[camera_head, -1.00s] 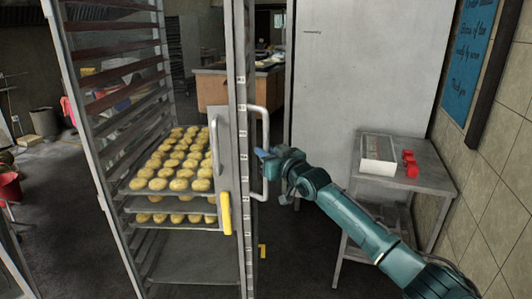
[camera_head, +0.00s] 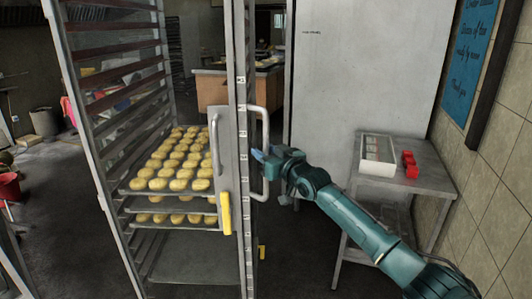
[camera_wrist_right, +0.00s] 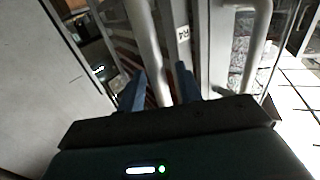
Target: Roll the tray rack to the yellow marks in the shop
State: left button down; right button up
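The tall metal tray rack (camera_head: 243,70) stands upright at left centre in the head view. It carries trays of round yellowish buns (camera_head: 180,155), a silver handle (camera_head: 264,125) and a yellow grip (camera_head: 226,213). My right gripper (camera_head: 258,156) is at the handle. In the right wrist view, the handle bar (camera_wrist_right: 148,45) runs between the gripper's two blue fingers (camera_wrist_right: 160,85). The fingers stand apart, with narrow gaps beside the bar. A small yellow mark (camera_head: 262,252) shows on the floor just right of the rack's post. My left gripper is out of view.
A metal side table (camera_head: 435,180) with a white box (camera_head: 378,158) and red items (camera_head: 409,164) stands at right by the tiled wall. A tall grey cabinet (camera_head: 360,75) is behind it. A red bucket (camera_head: 8,187) is at the left edge. Dark floor lies left of the rack.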

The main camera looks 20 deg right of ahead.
jog(key=shift+s, duration=0.1)
jog(key=b+v, duration=0.1)
jog(key=v, duration=1.2)
jog(key=s+a+f+g+p, duration=0.1)
jog(key=s+a+f+g, duration=0.15)
jog(key=s+f, duration=0.5)
jog(key=s+a+f+g, duration=0.1)
jog(key=s+a+f, duration=0.25)
jog(key=f, duration=0.75)
jog(key=s+a+f+g+h, duration=0.1)
jog(key=s+f, duration=0.4)
jog(key=s, duration=0.5)
jog(key=s+a+f+g+h+p, duration=0.1)
jog(key=s+f+g, duration=0.1)
jog(key=s+f, duration=0.4)
jog(key=s, duration=0.4)
jog(key=shift+a+f+m, duration=0.2)
jog(key=shift+f+m, duration=0.1)
jog(key=shift+m, duration=0.1)
